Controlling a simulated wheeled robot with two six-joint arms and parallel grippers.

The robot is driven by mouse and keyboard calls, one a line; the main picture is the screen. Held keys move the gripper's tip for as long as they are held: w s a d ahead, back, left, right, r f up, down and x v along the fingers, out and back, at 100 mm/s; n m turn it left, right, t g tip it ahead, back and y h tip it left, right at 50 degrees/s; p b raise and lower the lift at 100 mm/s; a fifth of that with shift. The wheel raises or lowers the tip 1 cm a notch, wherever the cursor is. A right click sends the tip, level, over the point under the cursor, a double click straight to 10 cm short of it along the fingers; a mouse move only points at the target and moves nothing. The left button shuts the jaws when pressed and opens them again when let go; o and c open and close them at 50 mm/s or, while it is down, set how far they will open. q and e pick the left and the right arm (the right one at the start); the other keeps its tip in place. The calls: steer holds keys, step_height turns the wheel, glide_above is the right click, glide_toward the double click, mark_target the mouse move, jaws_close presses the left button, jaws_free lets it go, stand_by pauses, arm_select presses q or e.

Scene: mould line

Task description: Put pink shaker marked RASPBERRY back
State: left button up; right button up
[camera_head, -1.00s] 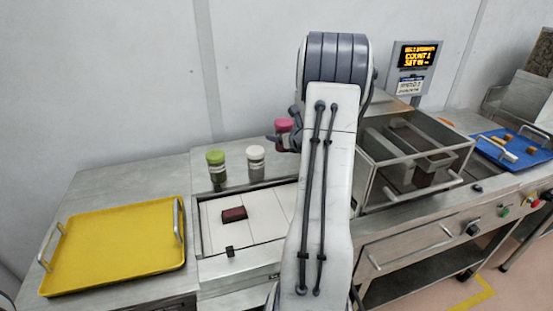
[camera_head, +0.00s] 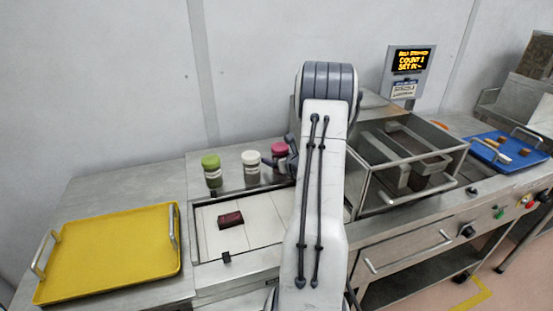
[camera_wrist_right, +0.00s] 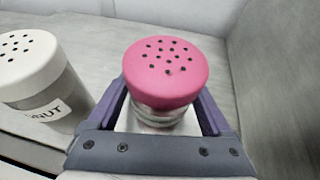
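The pink-lidded shaker (camera_head: 279,149) is at the right end of a row of shakers on the steel ledge behind the white-tiled tray. My right gripper (camera_head: 282,159) is around its body, shut on it, with a finger on each side below the lid. In the right wrist view the pink perforated lid (camera_wrist_right: 166,68) faces up, between the fingers (camera_wrist_right: 165,112). The shaker looks upright. Its base is hidden, so I cannot tell whether it touches the ledge. Its marking is not readable. My left gripper is not in view.
A white-lidded shaker (camera_head: 251,166) stands close to the left, then a green-lidded one (camera_head: 212,170). A dark red block (camera_head: 231,219) lies on the tiled tray (camera_head: 258,264). A yellow tray (camera_head: 105,262) is at left. A steel-framed box (camera_head: 425,187) stands close to the right.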

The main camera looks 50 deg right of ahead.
steer(key=shift+r, duration=0.1)
steer(key=shift+r+p, duration=0.2)
steer(key=shift+p, duration=0.1)
steer(key=b+v, duration=0.2)
steer(key=v, duration=1)
steer(key=shift+f, duration=0.15)
